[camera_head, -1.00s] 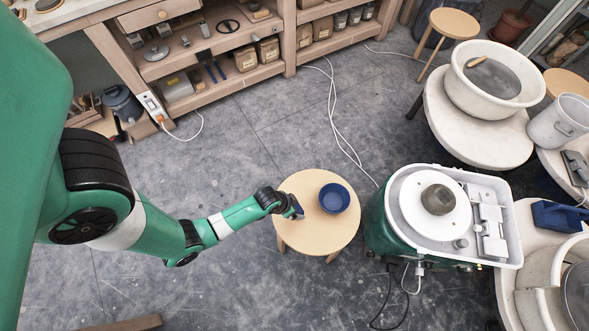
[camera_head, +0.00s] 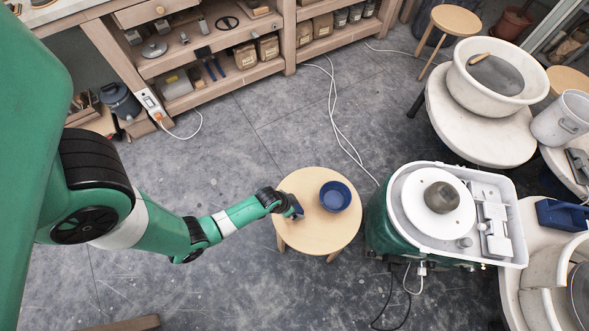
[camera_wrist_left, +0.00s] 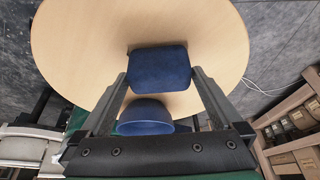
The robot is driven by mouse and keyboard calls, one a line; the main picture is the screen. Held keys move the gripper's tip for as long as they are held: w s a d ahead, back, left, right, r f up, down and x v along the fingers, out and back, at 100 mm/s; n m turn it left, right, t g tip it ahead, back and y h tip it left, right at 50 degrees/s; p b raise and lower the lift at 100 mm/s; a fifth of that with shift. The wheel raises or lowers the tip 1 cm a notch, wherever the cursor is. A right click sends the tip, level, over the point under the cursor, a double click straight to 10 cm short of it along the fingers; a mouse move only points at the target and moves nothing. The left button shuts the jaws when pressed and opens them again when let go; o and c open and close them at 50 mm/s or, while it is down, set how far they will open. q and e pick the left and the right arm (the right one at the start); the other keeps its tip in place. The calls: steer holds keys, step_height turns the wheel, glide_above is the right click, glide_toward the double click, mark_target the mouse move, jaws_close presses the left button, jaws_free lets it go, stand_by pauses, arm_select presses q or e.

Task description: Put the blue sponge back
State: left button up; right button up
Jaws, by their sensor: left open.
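The blue sponge (camera_wrist_left: 160,68) shows in the left wrist view as a dark rounded block over the round wooden stool (camera_wrist_left: 215,50). In the head view a small part of the sponge (camera_head: 297,205) shows at my gripper's tip, at the stool's left side. My left gripper (camera_head: 292,208) is open, with its fingers (camera_wrist_left: 160,76) on either side of the sponge. Whether they touch it cannot be told. A blue bowl (camera_head: 335,196) stands on the stool just right of the sponge. My right gripper is not in view.
A pottery wheel (camera_head: 415,200) with a grey lump stands right of the stool. A blue open box (camera_head: 562,215) sits on the white surface at far right. Shelves (camera_head: 220,75) line the back. White cables (camera_head: 335,110) cross the floor behind the stool.

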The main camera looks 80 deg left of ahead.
arm_select(q)
steer(key=p+v, duration=0.8)
steer(key=v, duration=0.4)
steer(key=shift+p, duration=0.35)
steer(key=shift+r, duration=0.1)
